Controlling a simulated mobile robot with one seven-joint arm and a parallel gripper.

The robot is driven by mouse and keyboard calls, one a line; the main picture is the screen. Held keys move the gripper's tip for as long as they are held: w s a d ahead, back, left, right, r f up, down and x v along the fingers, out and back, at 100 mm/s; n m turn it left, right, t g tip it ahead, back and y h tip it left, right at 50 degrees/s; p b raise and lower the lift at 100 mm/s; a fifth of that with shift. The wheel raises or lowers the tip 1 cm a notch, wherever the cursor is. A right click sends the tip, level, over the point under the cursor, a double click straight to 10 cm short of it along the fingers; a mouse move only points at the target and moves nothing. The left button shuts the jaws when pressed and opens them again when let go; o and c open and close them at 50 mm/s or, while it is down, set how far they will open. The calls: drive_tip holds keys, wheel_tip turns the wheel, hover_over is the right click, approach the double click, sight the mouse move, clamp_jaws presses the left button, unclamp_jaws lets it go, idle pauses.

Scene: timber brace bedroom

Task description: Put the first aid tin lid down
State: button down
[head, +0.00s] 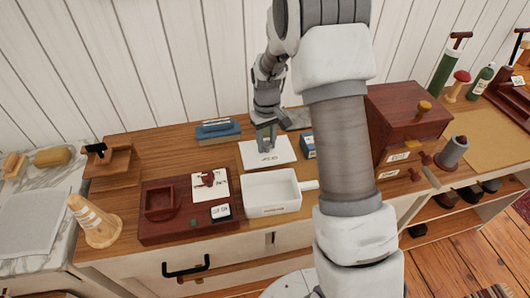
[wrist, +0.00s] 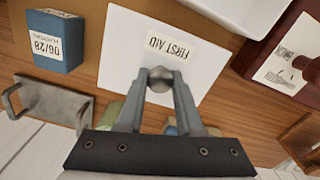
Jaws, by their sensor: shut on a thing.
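The first aid tin lid (head: 284,147) is a flat white plate with a FIRST AID label and a round grey knob, and it fills the middle of the wrist view (wrist: 125,50). My gripper (head: 266,146) is shut on the knob (wrist: 160,79), one finger on each side. The lid looks level, just behind the open white tin (head: 270,190). I cannot tell whether it touches the worktop. The tin looks empty, and its edge shows at the top right of the wrist view (wrist: 262,14).
A blue block (head: 218,131) stands behind left. A small blue labelled box (head: 309,146) and a grey metal piece with handles (wrist: 52,103) are beside the lid. A dark red tray (head: 165,231) lies left of the tin, and a red-brown cabinet (head: 388,120) stands at the right.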

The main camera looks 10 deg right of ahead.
sight(265, 151)
drive_tip(key=shift+w+a+f, duration=0.15)
drive_tip(key=shift+a+f, duration=0.05)
drive_tip(key=shift+f, duration=1.95)
drive_tip(key=shift+f+b, duration=0.2)
drive_tip(key=shift+b, duration=0.1)
drive_tip(key=c, duration=0.6)
unclamp_jaws()
drive_tip(key=shift+o, duration=0.2)
